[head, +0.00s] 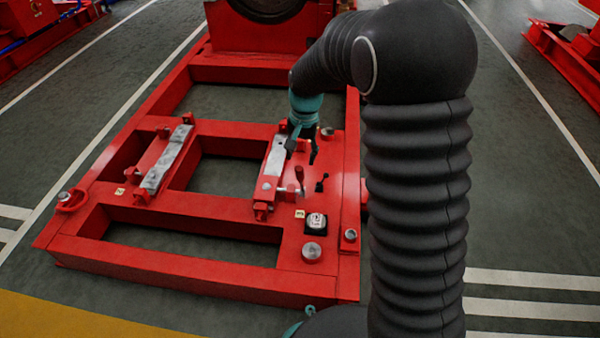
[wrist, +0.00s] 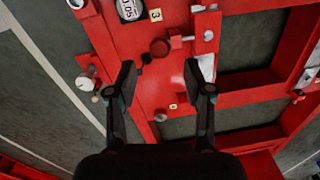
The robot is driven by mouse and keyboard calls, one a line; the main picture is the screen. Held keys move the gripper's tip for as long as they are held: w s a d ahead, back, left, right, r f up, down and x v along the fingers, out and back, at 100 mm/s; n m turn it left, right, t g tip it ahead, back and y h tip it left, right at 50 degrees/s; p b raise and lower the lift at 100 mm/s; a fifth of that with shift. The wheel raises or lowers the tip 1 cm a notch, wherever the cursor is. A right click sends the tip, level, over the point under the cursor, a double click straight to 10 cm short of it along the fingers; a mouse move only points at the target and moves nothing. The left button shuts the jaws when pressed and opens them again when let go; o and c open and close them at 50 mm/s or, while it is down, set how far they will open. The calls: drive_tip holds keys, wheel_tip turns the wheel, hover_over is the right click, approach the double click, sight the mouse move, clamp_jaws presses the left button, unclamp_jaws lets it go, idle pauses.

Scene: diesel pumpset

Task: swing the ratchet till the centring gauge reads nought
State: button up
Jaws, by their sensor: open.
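The centring gauge (head: 316,222) is a dark box with a white face on the near right of the red frame; its reading is too small to tell. The gauge also shows, cut off, at the top of the wrist view (wrist: 131,8). My gripper (head: 303,154) is open and empty above the right of the frame, beyond the gauge. In the wrist view, a round red knob (wrist: 160,47) lies beyond the gap between my fingertips (wrist: 159,80), apart from them. A red upright handle (head: 299,174) and a small black lever (head: 322,183) stand near the gripper. I cannot tell which is the ratchet.
The red frame (head: 180,262) carries two grey-topped mounting rails, left (head: 166,160) and right (head: 275,158). A round metal cap (head: 312,251) sits in front of the gauge. Fittings (wrist: 88,82) stick up along the frame's edge.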

sight(299, 179)
drive_tip(key=f, duration=0.3)
drive_tip(key=f+b, duration=0.1)
drive_tip(key=f, duration=0.3)
drive_tip(key=shift+w+a+f, duration=0.1)
drive_tip(key=shift+a, duration=0.1)
clamp_jaws()
